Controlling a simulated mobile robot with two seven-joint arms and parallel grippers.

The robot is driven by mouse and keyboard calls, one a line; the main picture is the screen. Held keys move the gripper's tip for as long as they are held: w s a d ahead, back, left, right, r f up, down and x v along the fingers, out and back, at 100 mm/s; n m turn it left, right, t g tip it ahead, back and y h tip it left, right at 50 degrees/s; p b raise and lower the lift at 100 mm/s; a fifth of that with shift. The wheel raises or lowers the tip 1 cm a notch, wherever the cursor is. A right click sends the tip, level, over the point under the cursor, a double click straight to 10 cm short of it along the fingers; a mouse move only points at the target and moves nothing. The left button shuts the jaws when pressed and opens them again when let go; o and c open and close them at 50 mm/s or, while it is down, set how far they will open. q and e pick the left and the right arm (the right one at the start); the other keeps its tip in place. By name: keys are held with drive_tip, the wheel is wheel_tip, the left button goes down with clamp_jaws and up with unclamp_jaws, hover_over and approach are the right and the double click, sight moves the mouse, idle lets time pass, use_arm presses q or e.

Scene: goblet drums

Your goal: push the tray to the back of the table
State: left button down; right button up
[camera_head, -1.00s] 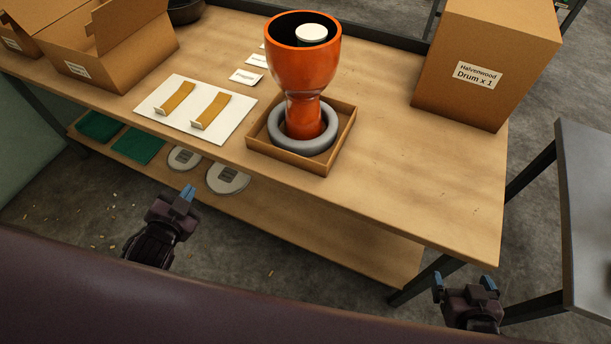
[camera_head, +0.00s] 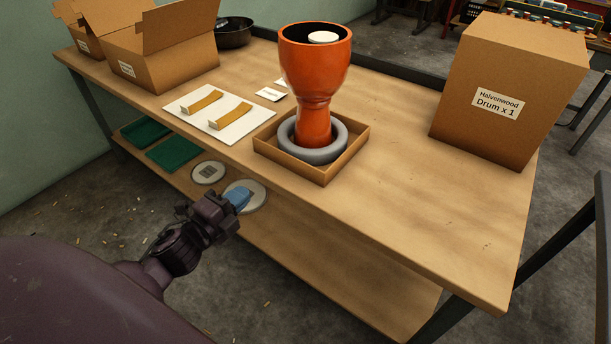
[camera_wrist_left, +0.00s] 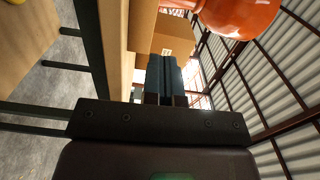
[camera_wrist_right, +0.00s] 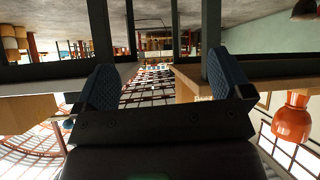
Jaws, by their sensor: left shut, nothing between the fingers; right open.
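A shallow brown tray (camera_head: 266,151) sits at the front edge of the wooden table (camera_head: 400,190). In it a grey ring (camera_head: 318,154) surrounds the foot of an upright orange goblet drum (camera_head: 315,75); a pale round object (camera_head: 323,38) shows in the drum's mouth. The drum also shows in the left wrist view (camera_wrist_left: 238,15). My left gripper (camera_head: 240,197) is shut and empty, in front of the table and short of the tray, touching nothing that I can see. My right gripper (camera_wrist_right: 165,88) is open and empty in the right wrist view; it is out of the head view.
A closed drum carton (camera_head: 500,95) stands at the right, an open carton (camera_head: 165,60) at the left. A white board (camera_head: 218,122) with two yellow strips lies left of the tray.

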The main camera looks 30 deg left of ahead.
use_arm(q)
drive_tip(key=b, duration=0.2)
approach(291, 157)
drive_tip(key=shift+m, duration=0.3)
drive_tip(key=w, duration=0.7)
drive_tip(key=shift+w+d, duration=0.2)
drive_tip(key=shift+d, duration=0.05)
drive_tip(key=shift+w+r, duration=0.1)
use_arm(e)
drive_tip(key=shift+s+d+f, duration=0.15)
drive_tip(key=shift+s+f, duration=0.1)
drive_tip(key=shift+f, duration=0.3)
drive_tip(key=shift+s+d+f, duration=0.15)
drive_tip(key=shift+s+f, duration=0.1)
drive_tip(key=shift+f, duration=0.25)
